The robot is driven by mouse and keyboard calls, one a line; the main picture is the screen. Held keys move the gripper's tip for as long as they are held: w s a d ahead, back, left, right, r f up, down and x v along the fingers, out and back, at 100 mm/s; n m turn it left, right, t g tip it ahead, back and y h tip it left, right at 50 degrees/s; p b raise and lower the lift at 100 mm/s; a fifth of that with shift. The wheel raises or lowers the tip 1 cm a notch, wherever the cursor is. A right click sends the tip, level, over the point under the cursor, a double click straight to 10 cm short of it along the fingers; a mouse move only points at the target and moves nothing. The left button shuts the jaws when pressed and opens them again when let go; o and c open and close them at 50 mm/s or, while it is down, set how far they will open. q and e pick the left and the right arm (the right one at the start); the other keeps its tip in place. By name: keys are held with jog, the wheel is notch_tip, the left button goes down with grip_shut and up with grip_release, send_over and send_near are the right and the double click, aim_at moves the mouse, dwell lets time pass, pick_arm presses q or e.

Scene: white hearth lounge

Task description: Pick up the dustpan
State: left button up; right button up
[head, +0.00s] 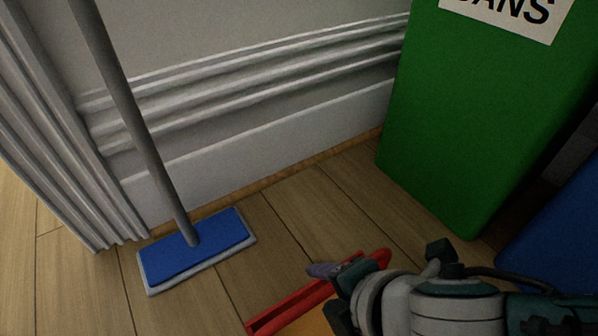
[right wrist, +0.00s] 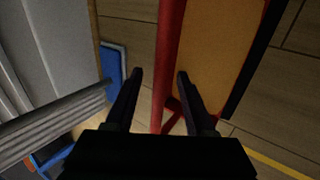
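A red-edged thing with an orange panel, which seems to be the dustpan (head: 285,312), lies low at the bottom of the head view, partly hidden by my right arm. In the right wrist view its red bar (right wrist: 171,40) runs lengthwise, with the orange panel to the right. My right gripper (head: 335,288) is at this thing. In the right wrist view its two dark fingers (right wrist: 159,76) are apart, with the red bar showing between them and partly behind the right finger. I cannot tell whether they touch it. My left gripper is out of view.
A flat mop with a blue head (head: 195,252) and grey pole stands by the white wall (head: 250,135). A green bin (head: 465,120) stands at the right, with a blue bin (head: 560,240) beside it. Wooden floor (head: 300,215) is clear between mop and green bin.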

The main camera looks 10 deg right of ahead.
grip_shut()
dwell(1.3)
